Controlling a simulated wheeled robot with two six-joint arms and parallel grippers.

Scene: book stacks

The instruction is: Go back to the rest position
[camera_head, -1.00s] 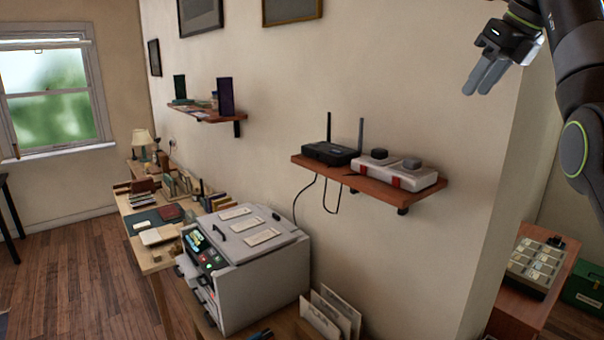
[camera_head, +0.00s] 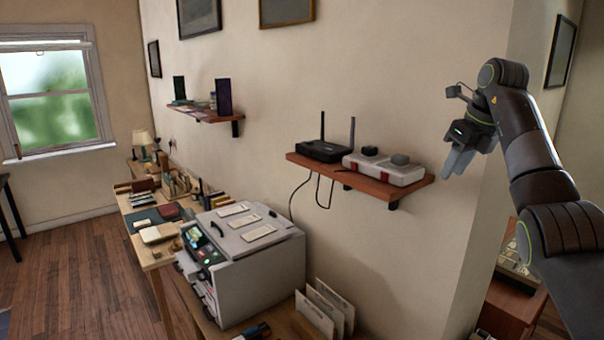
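My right gripper (camera_head: 455,168) is in the right part of the head view, at the end of my dark arm that comes in from the right edge. Its two grey fingers point down and lie close together, with nothing seen between them. It appears just right of the end of the small wall shelf (camera_head: 412,190); the gap in depth cannot be told. My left gripper is not in view.
A black router (camera_head: 322,152) and a white-and-red console (camera_head: 385,170) sit on that shelf. Below stand a grey printer (camera_head: 262,262), upright folders (camera_head: 322,310) and a cluttered desk (camera_head: 150,262). A wall corner and a reddish cabinet (camera_head: 512,305) are at right. Floor is open at left.

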